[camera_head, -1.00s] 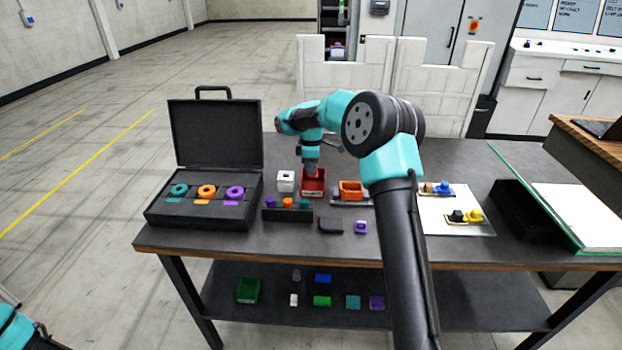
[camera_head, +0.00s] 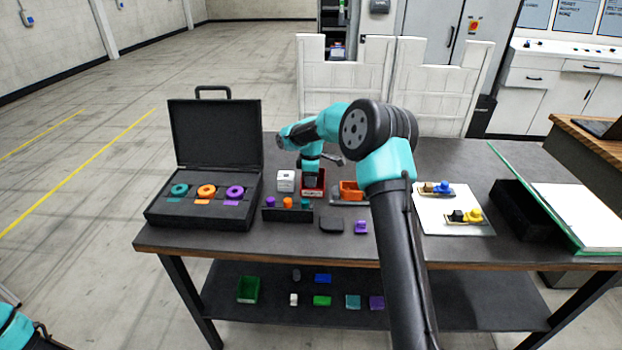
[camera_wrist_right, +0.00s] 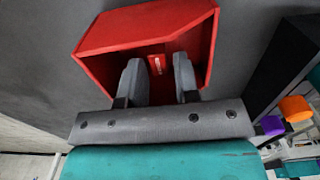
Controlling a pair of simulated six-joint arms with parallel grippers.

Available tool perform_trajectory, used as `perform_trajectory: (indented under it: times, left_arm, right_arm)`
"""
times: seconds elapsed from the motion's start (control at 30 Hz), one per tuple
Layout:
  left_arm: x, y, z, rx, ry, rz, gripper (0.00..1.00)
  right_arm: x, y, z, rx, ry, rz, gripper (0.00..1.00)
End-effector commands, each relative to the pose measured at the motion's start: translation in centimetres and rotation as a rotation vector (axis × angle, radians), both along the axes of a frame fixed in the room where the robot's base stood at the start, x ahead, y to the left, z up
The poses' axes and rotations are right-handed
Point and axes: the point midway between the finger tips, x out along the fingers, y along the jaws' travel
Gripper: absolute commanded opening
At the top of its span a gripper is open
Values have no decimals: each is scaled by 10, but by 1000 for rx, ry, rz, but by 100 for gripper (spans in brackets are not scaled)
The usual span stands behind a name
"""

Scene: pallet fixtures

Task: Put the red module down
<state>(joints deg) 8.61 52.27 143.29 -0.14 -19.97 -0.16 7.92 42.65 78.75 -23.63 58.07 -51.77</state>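A red open-topped bin (camera_head: 319,192) stands on the table near the middle, and it also fills the upper part of the right wrist view (camera_wrist_right: 147,24). My right gripper (camera_wrist_right: 159,66) reaches down into this bin, with its two grey fingers apart. A small red block with a white mark (camera_wrist_right: 157,64), apparently the red module, shows between the fingers. A gap shows on one side of it, and its lower part is hidden. In the head view my arm hides the bin's inside. My left gripper is out of view.
A dark rack (camera_head: 287,215) with small coloured pieces stands in front. An open black case (camera_head: 160,213) is at the left.

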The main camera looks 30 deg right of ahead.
Motion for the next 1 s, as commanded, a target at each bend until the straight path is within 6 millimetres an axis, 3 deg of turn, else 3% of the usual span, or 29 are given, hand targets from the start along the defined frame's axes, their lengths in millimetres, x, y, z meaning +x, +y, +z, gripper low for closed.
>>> perform_trajectory:
  times: [0.13,0.53,0.67,1.0]
  left_arm:
    - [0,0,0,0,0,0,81]
    - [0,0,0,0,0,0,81]
    - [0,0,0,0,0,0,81]
    - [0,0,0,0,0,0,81]
  right_arm:
    - [0,0,0,0,0,0,41]
    - [0,0,9,0,-2,0,41]
    - [1,0,25,0,-4,0,41]
    - [1,0,89,-1,-3,-1,41]
